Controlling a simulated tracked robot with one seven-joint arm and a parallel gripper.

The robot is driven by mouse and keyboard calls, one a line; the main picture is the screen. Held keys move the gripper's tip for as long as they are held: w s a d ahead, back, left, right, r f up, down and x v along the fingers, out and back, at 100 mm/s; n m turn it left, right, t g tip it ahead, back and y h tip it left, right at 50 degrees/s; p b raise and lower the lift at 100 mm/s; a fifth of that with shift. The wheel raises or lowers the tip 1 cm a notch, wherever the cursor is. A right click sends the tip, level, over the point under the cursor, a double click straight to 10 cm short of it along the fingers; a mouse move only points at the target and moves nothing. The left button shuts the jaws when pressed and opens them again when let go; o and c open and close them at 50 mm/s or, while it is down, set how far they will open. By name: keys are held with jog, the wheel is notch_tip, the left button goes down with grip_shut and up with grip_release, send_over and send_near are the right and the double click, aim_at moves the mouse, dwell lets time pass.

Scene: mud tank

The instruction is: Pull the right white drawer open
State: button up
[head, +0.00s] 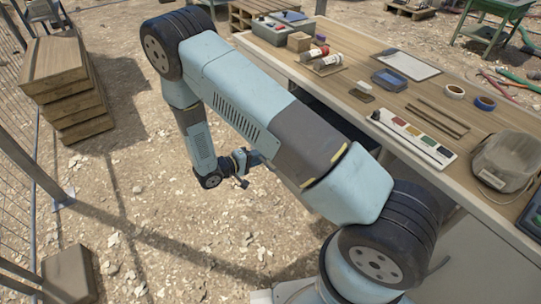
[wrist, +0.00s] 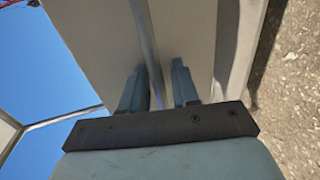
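In the wrist view a pale, off-white front panel (wrist: 95,35) fills the upper middle, with a long thin grey bar or strip (wrist: 146,30) running along it. I cannot tell whether the strip is the drawer's handle or an edge. My gripper (wrist: 158,75) has its two fingers apart, one on each side of the strip. The right finger stands clear of it; the left finger is close to it, and contact is unclear. In the head view my gripper (head: 243,180) is low beside the left side of the workbench (head: 390,75). The drawers are hidden there by my arm and the bench top.
The bench top holds bottles, a colour-block strip (head: 412,137), tape rolls and a grey bag-like object (head: 507,160). Stacked wooden boxes (head: 65,80) stand at the left beside a wire fence. The stony ground (head: 160,205) between fence and bench is mostly clear.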

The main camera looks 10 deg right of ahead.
jog(key=shift+s, duration=0.1)
jog(key=v, duration=1.3)
jog(key=shift+a, duration=0.35)
jog(key=shift+r, duration=0.15)
jog(key=d+r+m+g+y, duration=0.1)
jog(key=d+r+g+y, duration=0.1)
jog(key=d+r, duration=0.55)
jog(key=s+d+r+m+g+y, duration=0.1)
jog(key=d+r+m+g+y, duration=0.2)
jog(key=r, duration=0.8)
jog(key=d+r+g+y, duration=0.2)
jog(key=d+r, duration=0.4)
jog(key=r, duration=0.3)
jog(key=s+d+r+t+y, duration=0.3)
jog(key=s+d+r, duration=0.2)
jog(key=s+r, duration=0.3)
jog(key=s+d+r+m+t+y, duration=0.1)
jog(key=s+d+r+t+y, duration=0.2)
jog(key=s+d+r, duration=0.3)
jog(key=s+r+y, duration=0.1)
jog(key=s+r, duration=0.2)
jog(key=s, duration=0.1)
jog(key=shift+d, duration=0.2)
